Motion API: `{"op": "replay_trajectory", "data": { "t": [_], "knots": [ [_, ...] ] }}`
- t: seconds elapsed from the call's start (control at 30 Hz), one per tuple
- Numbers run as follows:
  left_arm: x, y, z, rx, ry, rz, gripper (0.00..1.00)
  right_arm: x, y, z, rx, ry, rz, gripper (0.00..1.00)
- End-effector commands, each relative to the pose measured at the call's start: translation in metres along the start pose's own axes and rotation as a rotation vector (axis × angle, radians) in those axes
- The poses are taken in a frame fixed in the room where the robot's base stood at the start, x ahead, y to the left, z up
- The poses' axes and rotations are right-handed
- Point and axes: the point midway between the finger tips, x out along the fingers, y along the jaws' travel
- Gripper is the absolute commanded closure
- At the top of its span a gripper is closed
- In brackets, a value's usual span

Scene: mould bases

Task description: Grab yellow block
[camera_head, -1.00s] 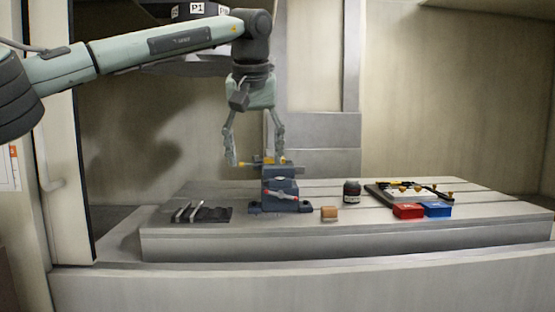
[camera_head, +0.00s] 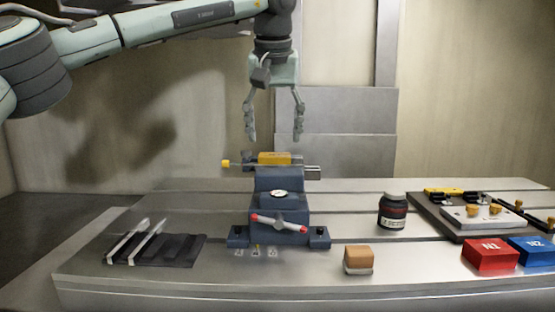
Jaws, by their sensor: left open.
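A yellow block (camera_head: 274,158) sits at the top of the blue-grey vise (camera_head: 279,181), between metal parts, with a small yellow knob (camera_head: 226,163) out to its left. My left gripper (camera_head: 274,122) hangs fingers-down over the vise. Its two fingers are spread apart with nothing between them, and in the picture its tips are a little above the yellow block. I cannot tell the exact depth between them. My right gripper is not in view.
An orange-tan block (camera_head: 358,257) lies on the slotted table (camera_head: 205,282). A dark bottle (camera_head: 393,212), a red box (camera_head: 489,254), a blue box (camera_head: 533,250) and a plate with yellow knobs (camera_head: 482,216) stand right. A black rack (camera_head: 175,249) lies left.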

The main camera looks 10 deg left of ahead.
Motion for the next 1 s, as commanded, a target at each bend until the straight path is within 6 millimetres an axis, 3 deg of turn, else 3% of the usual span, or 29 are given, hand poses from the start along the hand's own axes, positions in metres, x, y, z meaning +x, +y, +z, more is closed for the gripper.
{"op": "replay_trajectory", "data": {
  "t": [0.4,0.7,1.0],
  "knots": [
    [0.055,0.000,0.000,-0.002,-0.001,0.000,0.34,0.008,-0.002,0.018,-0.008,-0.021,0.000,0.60],
    [0.062,0.000,0.000,-0.002,0.001,0.001,0.34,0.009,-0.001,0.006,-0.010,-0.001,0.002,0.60],
    [0.061,0.000,0.000,-0.002,0.001,0.001,0.71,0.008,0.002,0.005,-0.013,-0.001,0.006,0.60]
  ]
}}
